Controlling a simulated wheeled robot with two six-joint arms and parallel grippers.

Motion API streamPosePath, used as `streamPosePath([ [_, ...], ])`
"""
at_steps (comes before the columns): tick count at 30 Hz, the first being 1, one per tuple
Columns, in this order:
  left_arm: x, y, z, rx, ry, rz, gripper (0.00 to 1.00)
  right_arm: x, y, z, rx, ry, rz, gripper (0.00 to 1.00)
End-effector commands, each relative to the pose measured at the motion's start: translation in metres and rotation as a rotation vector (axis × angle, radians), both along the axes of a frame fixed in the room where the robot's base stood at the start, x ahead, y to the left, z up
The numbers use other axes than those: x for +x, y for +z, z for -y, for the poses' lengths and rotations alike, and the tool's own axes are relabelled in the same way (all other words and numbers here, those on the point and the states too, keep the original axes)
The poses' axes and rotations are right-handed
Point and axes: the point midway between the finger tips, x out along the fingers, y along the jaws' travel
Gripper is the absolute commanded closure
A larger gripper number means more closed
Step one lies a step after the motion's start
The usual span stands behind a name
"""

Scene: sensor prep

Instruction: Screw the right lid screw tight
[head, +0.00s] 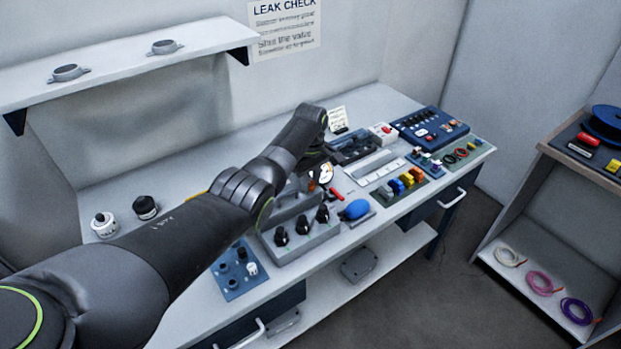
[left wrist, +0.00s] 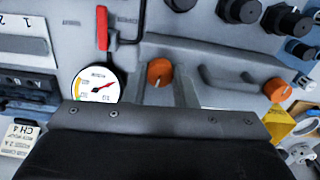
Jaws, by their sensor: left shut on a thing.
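The right lid screw is an orange knob (left wrist: 159,70) on the grey housing; it also shows small in the head view (head: 311,186). My left gripper (left wrist: 162,80) is shut on this screw, with one grey finger on either side of it. In the head view the left gripper (head: 313,177) points down at the far side of the grey unit (head: 325,237). A second orange screw (left wrist: 277,89) stands free beyond the lid handle (left wrist: 235,76). My right gripper is not in view.
A white dial gauge (left wrist: 97,87) and a red lever (left wrist: 102,28) are close beside the gripper. Several black knobs (head: 303,225) stand on the unit's front. A blue bulb (head: 354,209) lies to its right. Bare bench (head: 205,170) is free behind my arm.

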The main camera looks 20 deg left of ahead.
Motion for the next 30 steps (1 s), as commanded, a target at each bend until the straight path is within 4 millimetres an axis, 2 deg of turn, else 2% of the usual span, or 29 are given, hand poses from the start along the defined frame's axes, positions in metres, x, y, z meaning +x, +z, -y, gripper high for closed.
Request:
streamPosePath([
  [12,0.001,0.003,0.000,0.001,-0.378,0.002,0.98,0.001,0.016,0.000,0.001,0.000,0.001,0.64],
  [30,0.000,0.002,-0.001,0.001,-0.948,0.001,0.98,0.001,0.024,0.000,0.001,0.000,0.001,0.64],
])
